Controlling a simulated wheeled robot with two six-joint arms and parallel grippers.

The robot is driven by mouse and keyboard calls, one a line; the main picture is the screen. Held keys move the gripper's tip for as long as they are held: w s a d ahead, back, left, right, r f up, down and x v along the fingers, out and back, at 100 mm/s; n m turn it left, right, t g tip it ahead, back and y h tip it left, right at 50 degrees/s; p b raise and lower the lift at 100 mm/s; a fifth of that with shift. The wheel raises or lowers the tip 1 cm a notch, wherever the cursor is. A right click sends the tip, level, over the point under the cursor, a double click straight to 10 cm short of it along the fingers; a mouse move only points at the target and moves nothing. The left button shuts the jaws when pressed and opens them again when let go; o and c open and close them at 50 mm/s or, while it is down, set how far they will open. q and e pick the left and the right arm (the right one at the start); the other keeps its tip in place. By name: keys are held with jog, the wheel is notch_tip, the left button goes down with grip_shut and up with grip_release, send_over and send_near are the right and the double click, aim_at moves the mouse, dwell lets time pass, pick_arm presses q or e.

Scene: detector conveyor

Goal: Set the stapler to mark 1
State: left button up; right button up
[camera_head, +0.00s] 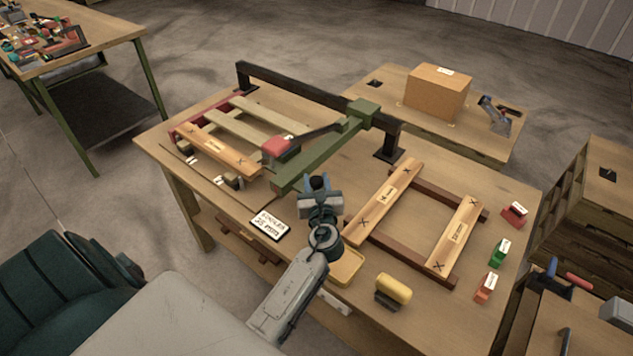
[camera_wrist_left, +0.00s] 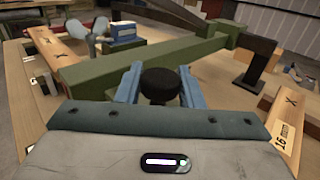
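A green beam (camera_head: 318,158) reaches from a green carriage (camera_head: 362,114) on a black rail toward the front of the table. A grey unit with a red top (camera_head: 281,144), perhaps the stapler, sits beside the beam over pale slats. A black knob (camera_wrist_left: 160,85) lies in front of the beam in the left wrist view. My left gripper (camera_head: 318,184) has its blue fingers on both sides of this knob and looks closed on it; the exact contact is hidden. Mark 1 is not readable. My right gripper is not in view.
A black rail (camera_head: 300,90) spans the back of the table (camera_head: 420,300). A board frame (camera_head: 385,200) with X marks lies to the right. A label card (camera_head: 268,224), a yellow tray (camera_head: 345,268) and a yellow block (camera_head: 393,290) are near the front. Small coloured blocks line the right edge.

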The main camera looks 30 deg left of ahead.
aim_at(287, 168)
pick_arm(q)
grip_shut()
jog(key=shift+a+r, duration=0.1)
jog(key=shift+a, duration=0.35)
jog(key=a, duration=0.3)
jog(key=a+p, duration=0.1)
jog(key=a, duration=0.5)
jog(key=shift+w+a+p, duration=0.25)
jog(key=shift+w+p, duration=0.1)
jog(key=shift+w, duration=0.05)
jog(key=w+a+b, duration=0.1)
jog(key=a+b, duration=0.2)
jog(key=a, duration=0.8)
jog(key=a+b, duration=0.2)
jog(key=a, duration=0.9)
jog(key=w+a+b, duration=0.1)
jog(key=a+b, duration=0.2)
jog(key=a, duration=0.8)
jog(key=shift+w+b, duration=0.3)
jog(key=shift+a+b, duration=0.3)
jog(key=shift+a, duration=0.4)
jog(key=o, duration=0.8)
grip_release()
jog(key=shift+c, duration=0.2)
